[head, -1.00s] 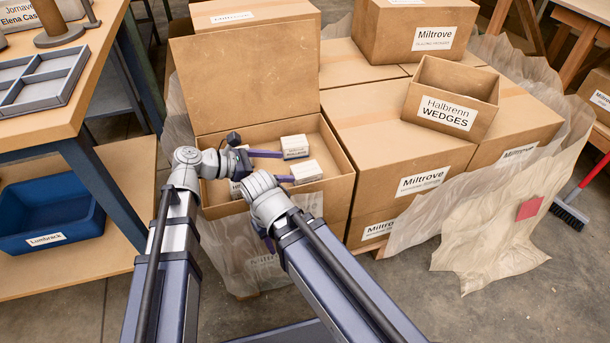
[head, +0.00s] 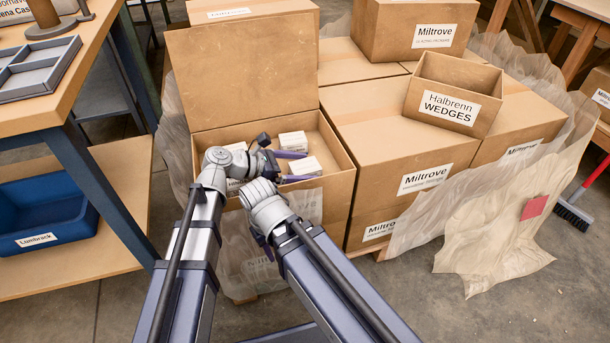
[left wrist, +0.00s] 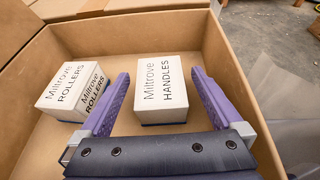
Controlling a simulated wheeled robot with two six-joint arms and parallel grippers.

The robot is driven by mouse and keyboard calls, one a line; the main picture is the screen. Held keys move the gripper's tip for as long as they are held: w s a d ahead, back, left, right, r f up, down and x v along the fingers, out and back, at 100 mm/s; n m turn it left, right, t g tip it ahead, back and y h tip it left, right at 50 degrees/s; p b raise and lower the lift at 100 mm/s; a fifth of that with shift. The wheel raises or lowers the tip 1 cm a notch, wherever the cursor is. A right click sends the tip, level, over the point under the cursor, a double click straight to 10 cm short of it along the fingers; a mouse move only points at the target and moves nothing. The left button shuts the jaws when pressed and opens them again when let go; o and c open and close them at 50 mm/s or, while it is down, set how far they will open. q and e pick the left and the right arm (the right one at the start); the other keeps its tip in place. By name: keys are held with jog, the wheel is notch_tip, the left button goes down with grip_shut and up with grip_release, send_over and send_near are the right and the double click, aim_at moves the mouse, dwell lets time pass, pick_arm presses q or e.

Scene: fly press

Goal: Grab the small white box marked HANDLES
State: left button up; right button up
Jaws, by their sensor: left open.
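The small white box marked HANDLES (left wrist: 163,88) lies in an open cardboard carton, label up. It also shows in the head view (head: 308,167). My left gripper (left wrist: 160,74) is open, with one purple finger on each side of this box and a gap to each. In the head view my left gripper (head: 298,166) reaches into the carton from the left. A white box marked ROLLERS (left wrist: 75,89) sits just left of the left finger in the left wrist view.
The carton (head: 340,160) has side walls close around the boxes and a raised flap (head: 245,75) behind. Another white box (head: 237,147) is partly hidden by my left arm. Closed Miltrove cartons and an open WEDGES box (head: 452,90) stand right. A workbench (head: 75,95) stands left.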

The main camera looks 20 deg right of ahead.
pick_arm(q)
jog(key=shift+c, duration=0.2)
grip_shut()
dwell(0.6)
